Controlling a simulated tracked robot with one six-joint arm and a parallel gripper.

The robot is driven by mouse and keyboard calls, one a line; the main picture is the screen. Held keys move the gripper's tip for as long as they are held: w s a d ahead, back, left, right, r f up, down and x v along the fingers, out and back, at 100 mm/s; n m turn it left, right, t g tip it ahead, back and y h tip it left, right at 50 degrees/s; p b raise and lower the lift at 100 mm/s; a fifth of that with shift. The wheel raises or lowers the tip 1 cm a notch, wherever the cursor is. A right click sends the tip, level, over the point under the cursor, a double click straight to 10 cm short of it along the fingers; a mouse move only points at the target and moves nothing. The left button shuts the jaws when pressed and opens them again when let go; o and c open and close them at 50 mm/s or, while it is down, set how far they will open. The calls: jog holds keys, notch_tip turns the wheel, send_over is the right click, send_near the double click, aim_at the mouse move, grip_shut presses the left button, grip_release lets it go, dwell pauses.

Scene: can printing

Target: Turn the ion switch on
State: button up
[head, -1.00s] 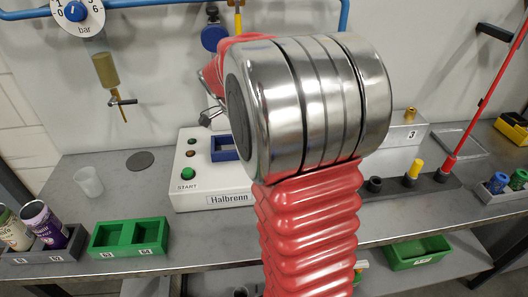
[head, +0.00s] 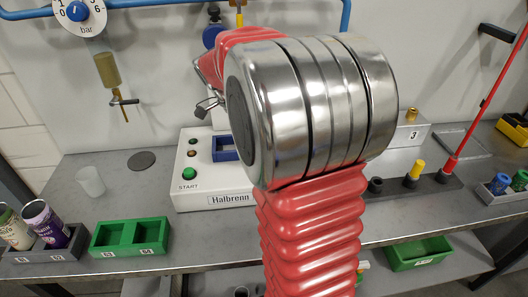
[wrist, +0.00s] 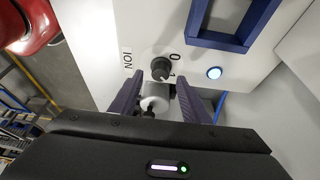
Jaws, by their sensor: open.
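The ion switch (wrist: 161,68) is a small black knob on the white machine face in the wrist view, with "ION" to its left and "0" and "1" to its right. Its exact pointer angle is too small to tell. A pale round part shows between the fingers. In the head view the gripper (head: 209,106) is small and partly hidden behind my arm.
The white Halbrenn machine (head: 190,190) stands on the grey bench, with a green START button (head: 189,173). A green tray (head: 130,237), a clear cup (head: 90,181) and cans (head: 45,219) stand left.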

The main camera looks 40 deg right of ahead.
jog(key=v, duration=1.1)
dwell(0.3)
jog(key=s+a+f+n+t+y, duration=0.1)
jog(key=a+f+n+t, duration=0.4)
jog(key=n, duration=1)
jog(key=s+a+f+n+t+y, duration=0.1)
jog(key=s+a+n, duration=0.4)
jog(key=a, duration=0.3)
jog(key=s+a+f+n+t+y, duration=0.1)
jog(key=s+a+n+t, duration=0.1)
jog(key=s+a+n, duration=0.3)
jog(key=s+a, duration=0.3)
jog(key=a, duration=0.1)
jog(key=shift+a+f+y, duration=0.15)
jog(key=shift+f+y, duration=0.05)
jog(key=shift+y, duration=0.1)
